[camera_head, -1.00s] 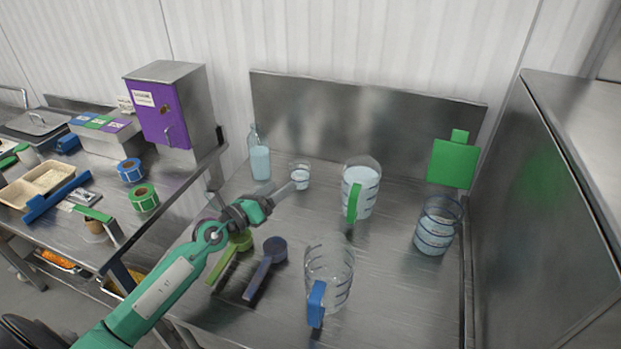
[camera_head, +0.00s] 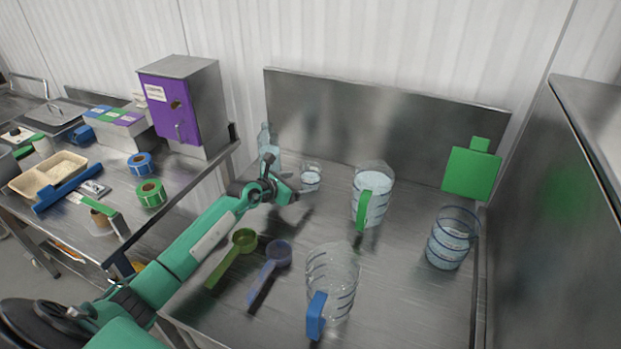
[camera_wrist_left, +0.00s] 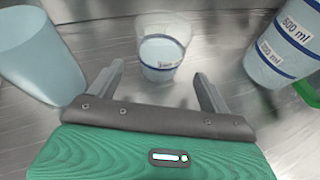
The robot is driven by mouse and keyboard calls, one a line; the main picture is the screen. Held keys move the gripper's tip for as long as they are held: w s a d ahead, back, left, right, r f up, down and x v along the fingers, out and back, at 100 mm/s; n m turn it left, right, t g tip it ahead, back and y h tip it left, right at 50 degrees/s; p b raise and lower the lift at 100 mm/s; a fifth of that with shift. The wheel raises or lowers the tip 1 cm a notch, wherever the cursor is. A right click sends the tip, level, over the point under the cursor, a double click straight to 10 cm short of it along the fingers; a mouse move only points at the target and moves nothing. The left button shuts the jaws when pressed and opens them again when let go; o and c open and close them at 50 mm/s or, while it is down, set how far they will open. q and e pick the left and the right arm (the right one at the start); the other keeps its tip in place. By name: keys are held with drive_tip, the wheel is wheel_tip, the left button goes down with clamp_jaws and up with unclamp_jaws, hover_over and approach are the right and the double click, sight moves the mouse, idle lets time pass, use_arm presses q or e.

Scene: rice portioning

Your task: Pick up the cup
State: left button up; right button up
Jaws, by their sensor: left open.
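A small clear cup (camera_head: 311,178) with a blue band and pale contents stands on the steel table near the back panel. It also shows in the left wrist view (camera_wrist_left: 162,52), upright, just beyond and between the fingertips. My left gripper (camera_head: 296,188) is open and close in front of the cup; it also shows in the left wrist view (camera_wrist_left: 158,82). The fingers look apart from the cup's wall. My right gripper is not in view.
A bottle (camera_head: 268,148) stands left of the cup, partly behind my arm. A green-handled jug (camera_head: 376,190) stands to its right. A blue-handled jug (camera_head: 336,275), another clear container (camera_head: 450,245), a green scoop (camera_head: 238,250) and a blue scoop (camera_head: 273,262) are nearer.

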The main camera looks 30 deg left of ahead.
sight(303, 179)
use_arm(q)
drive_tip(key=shift+w+d, duration=0.15)
drive_tip(key=shift+w, duration=0.25)
drive_tip(key=shift+r+p+x, duration=0.2)
drive_tip(key=shift+p+x, duration=0.4)
drive_tip(key=shift+x, duration=1.75)
drive_tip(key=shift+w, duration=0.15)
drive_tip(key=c, duration=1.1)
drive_tip(key=shift+r, duration=0.15)
drive_tip(key=shift+c, duration=0.2)
